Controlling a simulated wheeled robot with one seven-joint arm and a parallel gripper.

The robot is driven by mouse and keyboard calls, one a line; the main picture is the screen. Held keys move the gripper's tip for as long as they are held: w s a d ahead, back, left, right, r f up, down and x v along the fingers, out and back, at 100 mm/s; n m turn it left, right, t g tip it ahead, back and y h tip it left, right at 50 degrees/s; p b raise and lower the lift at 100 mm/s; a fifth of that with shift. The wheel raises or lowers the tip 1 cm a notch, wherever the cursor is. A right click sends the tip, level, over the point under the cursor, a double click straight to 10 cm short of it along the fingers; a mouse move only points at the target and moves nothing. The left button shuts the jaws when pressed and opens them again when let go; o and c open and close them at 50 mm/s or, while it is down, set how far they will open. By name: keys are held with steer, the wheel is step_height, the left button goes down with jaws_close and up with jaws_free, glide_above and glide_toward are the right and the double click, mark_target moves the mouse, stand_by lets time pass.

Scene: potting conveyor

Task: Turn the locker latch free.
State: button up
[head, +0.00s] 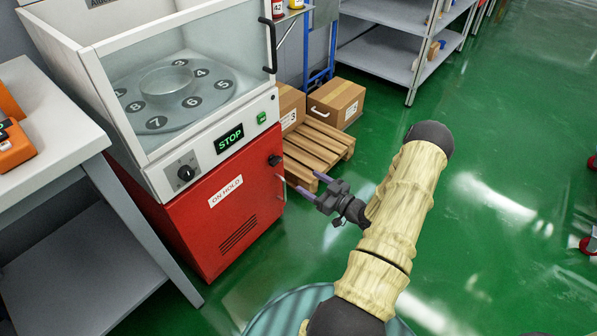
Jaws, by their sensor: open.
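The locker (222,223) is the red cabinet under the white machine, with an "ON HOLD" label on its front. Its latch (274,160) is a small dark knob at the upper right of the red door. A thin handle (281,187) sits below the latch at the door's right edge. The door looks closed. My gripper (309,184) is open and empty, to the right of the door and a little lower than the latch in the picture. Its purple-tipped fingers point left toward the door and appear apart from it.
The white machine above has a glass-fronted chamber with a numbered turntable (172,82), a dial (186,173) and a green "STOP" display (229,138). A wooden pallet (318,148) with cardboard boxes (338,102) lies behind my gripper. A grey table (72,140) stands left.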

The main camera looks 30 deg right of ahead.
steer(key=shift+p+v, duration=0.3)
steer(key=shift+v, duration=1.5)
steer(key=w+a+r+g+h+p, duration=0.2)
steer(key=w+a+r+g+h, duration=0.35)
steer(key=a+r+g, duration=0.35)
steer(key=s+a+r+m+g+p, duration=0.4)
steer(key=s+a+r+g, duration=0.1)
steer(key=s+a+r, duration=1.05)
step_height(320, 180, up, 37)
steer(key=p, duration=3.6)
steer(key=shift+s+d+h, duration=0.35)
steer(key=shift+d, duration=0.1)
